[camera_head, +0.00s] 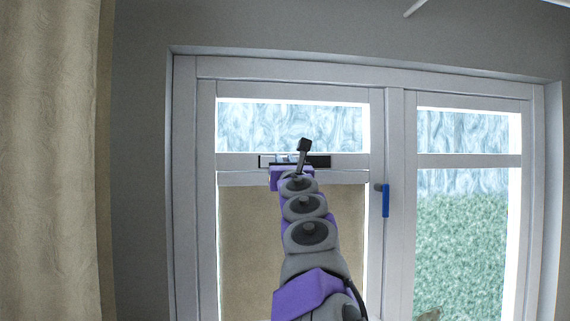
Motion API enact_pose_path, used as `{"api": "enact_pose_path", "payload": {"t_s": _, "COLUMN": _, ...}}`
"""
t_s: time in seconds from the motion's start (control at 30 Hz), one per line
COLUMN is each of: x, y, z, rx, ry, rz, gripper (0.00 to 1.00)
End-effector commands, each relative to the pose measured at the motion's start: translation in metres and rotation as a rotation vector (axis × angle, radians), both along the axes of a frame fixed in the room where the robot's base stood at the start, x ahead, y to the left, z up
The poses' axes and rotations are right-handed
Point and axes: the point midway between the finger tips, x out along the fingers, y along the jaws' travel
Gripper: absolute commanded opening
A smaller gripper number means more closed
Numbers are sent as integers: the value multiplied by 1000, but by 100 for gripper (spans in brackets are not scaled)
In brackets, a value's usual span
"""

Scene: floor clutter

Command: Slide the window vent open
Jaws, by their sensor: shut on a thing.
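The window vent (321,161) is a narrow dark horizontal strip in the white crossbar of the left window sash. A lighter, bluish part shows in its middle, and dark parts show at both ends. My arm reaches up from the bottom of the view to this strip. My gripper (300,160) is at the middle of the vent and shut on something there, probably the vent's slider. The wrist and gripper hide part of the strip, so the exact contact is hard to see.
A blue handle (385,200) hangs on the frame post right of my arm. A beige curtain (50,160) hangs at the far left. A brown panel (245,245) fills the lower left pane. The right window (465,250) shows green outside.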

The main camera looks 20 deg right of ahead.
Motion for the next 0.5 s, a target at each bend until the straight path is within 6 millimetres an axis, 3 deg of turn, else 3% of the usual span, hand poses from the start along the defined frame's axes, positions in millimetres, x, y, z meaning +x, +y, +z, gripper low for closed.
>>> {"api": "enact_pose_path", "payload": {"t_s": 0.27, "x": -2, "y": -3, "z": 2, "rx": 1, "ry": -3, "rz": -1, "gripper": 0}}
{"api": "enact_pose_path", "payload": {"t_s": 0.5, "x": -13, "y": -45, "z": 1, "rx": 6, "ry": -5, "rz": -6, "gripper": 0}}
